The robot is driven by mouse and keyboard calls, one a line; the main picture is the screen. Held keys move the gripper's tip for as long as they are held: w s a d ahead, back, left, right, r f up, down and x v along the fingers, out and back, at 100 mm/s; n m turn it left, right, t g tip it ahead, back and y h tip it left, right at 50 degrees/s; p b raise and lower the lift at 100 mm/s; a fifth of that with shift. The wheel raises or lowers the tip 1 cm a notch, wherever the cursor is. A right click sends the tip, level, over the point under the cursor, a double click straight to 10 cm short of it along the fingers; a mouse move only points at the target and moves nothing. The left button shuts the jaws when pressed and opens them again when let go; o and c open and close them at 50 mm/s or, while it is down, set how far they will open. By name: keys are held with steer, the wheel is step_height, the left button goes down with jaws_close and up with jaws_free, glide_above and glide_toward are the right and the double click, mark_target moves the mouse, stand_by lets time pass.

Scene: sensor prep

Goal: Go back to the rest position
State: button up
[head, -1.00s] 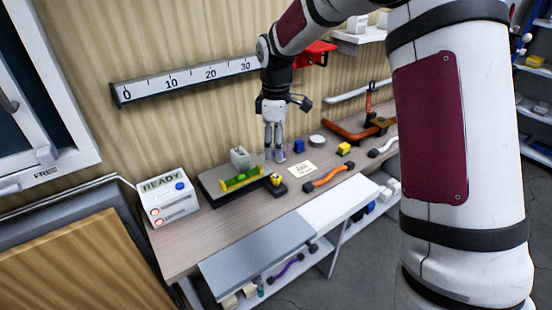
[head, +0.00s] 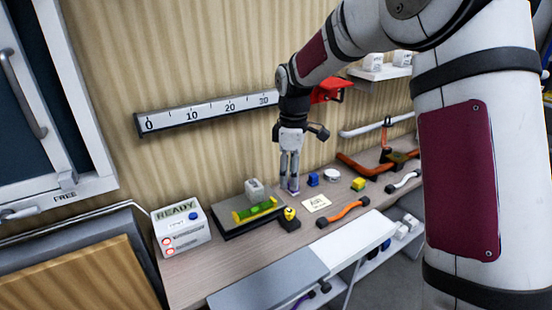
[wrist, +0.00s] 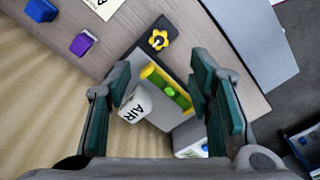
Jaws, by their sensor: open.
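My gripper (head: 290,186) points down over the bench at the back, empty, with its fingers apart. In the wrist view its two green-padded fingers (wrist: 162,82) are spread wide. A small purple block (wrist: 82,43) shows there outside the fingers; in the head view it is (head: 293,191) at the fingertips, and I cannot tell whether they touch. A blue block (head: 313,180) stands just to the right. A white block marked AIR (wrist: 136,104) and a green-yellow level (wrist: 168,88) on a grey plate appear between the fingers in the wrist view, farther below.
A white READY box (head: 180,232) stands at the bench's left end. A yellow knob on a dark base (head: 289,220), a paper note (head: 316,204) and an orange-handled part (head: 343,213) lie near the front. A ruler (head: 207,112) and red holder (head: 327,90) are on the wall behind.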

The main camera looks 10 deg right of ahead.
steer(key=s+r+m+t, duration=0.2)
steer(key=s+r+m, duration=0.4)
steer(key=s, duration=0.6)
steer(key=s+r+m+t, duration=0.1)
steer(key=s+r+m, duration=0.2)
steer(key=s+r, duration=0.65)
steer(key=s+f+m+t, duration=0.1)
steer(key=s+f+m, duration=0.2)
steer(key=s, duration=0.8)
steer(key=shift+d+f+m, duration=0.35)
steer(key=shift+f+m, duration=0.05)
steer(key=shift+f, duration=0.2)
steer(key=shift+s, duration=0.1)
